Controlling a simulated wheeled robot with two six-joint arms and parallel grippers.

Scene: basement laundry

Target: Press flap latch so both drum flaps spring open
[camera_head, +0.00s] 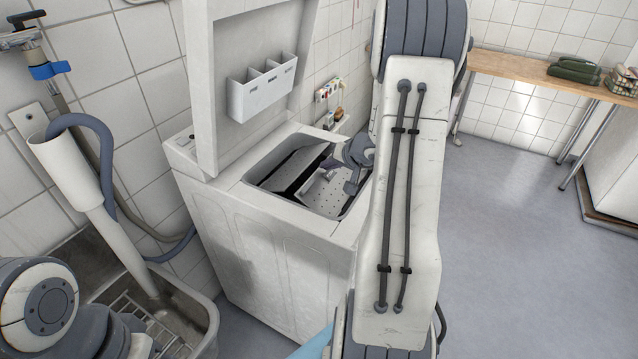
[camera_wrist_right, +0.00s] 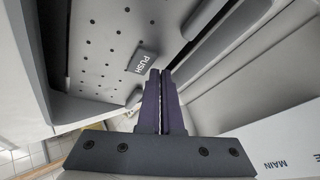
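The top-loading washer (camera_head: 265,255) has its lid (camera_head: 240,60) raised. In its opening I see a grey perforated drum surface (camera_head: 325,194) and a dark tilted panel (camera_head: 300,172), which may be a flap. The latch marked PUSH (camera_wrist_right: 143,62) shows in the wrist view beside the perforated metal (camera_wrist_right: 100,45). My right gripper (camera_head: 354,165) reaches into the opening. In the wrist view its fingers (camera_wrist_right: 160,76) are together with nothing between them, tips close to the latch; I cannot tell whether they touch. My left arm is at lower left, its gripper out of view.
A white detergent tray (camera_head: 262,92) is on the raised lid. A metal sink (camera_head: 190,300) and a white pipe with a grey hose (camera_head: 100,190) stand at left. A wooden bench (camera_head: 520,66) is at the back right. The floor at right is clear.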

